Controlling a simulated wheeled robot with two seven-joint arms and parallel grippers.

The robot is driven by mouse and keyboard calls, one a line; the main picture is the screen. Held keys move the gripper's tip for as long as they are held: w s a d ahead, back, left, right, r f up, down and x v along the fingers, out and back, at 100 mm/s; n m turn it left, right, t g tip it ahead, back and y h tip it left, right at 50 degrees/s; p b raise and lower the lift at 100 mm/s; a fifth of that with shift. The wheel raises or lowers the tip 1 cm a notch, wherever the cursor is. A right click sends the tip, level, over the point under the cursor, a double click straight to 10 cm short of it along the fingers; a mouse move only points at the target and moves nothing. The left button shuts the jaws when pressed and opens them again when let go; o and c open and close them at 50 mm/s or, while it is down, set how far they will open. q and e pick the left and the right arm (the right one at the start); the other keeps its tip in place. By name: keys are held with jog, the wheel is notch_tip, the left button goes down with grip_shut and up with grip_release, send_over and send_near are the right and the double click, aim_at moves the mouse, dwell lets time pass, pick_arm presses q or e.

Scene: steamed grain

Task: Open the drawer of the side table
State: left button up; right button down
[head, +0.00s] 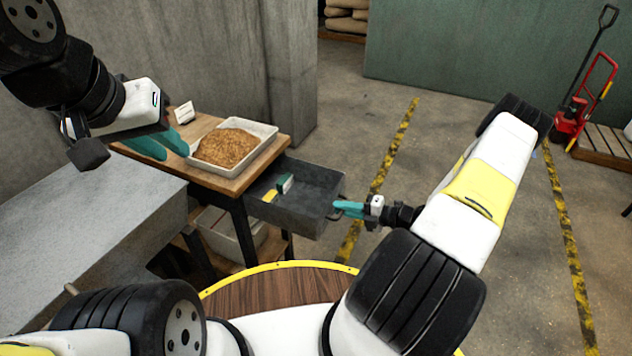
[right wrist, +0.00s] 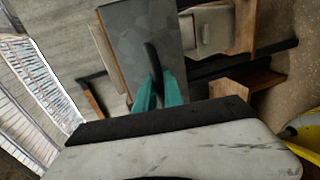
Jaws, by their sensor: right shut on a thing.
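The side table (head: 219,180) has a wooden top and stands left of centre in the head view. Its grey drawer (head: 318,187) is pulled out towards the right, and its inside shows. My right gripper (head: 337,208) is at the drawer's front, its teal fingers shut on the dark handle (right wrist: 153,62), which shows between the fingertips in the right wrist view. The drawer's grey front (right wrist: 132,40) fills the upper middle of that view. My left gripper (head: 165,143) hangs by the table's left side, its teal fingers pointing right; whether any gap lies between them is unclear.
A white tray of brown grain (head: 228,145) sits on the tabletop, with a small white card (head: 184,112) behind. Small green and yellow items lie in the drawer. A white bin (head: 229,232) stands on the shelf below. A grey counter (head: 90,225) is at left. Floor to the right is open.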

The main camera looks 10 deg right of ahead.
jog(key=shift+f+v, duration=0.15)
jog(key=shift+v, duration=0.65)
jog(key=shift+f+v, duration=0.2)
jog(key=shift+v, duration=0.6)
jog(key=shift+d, duration=0.1)
jog(key=c, duration=1.7)
grip_release()
jog(key=v, duration=0.7)
jog(key=shift+s+d+r, duration=0.1)
jog(key=shift+s+d, duration=0.1)
jog(key=shift+d, duration=0.05)
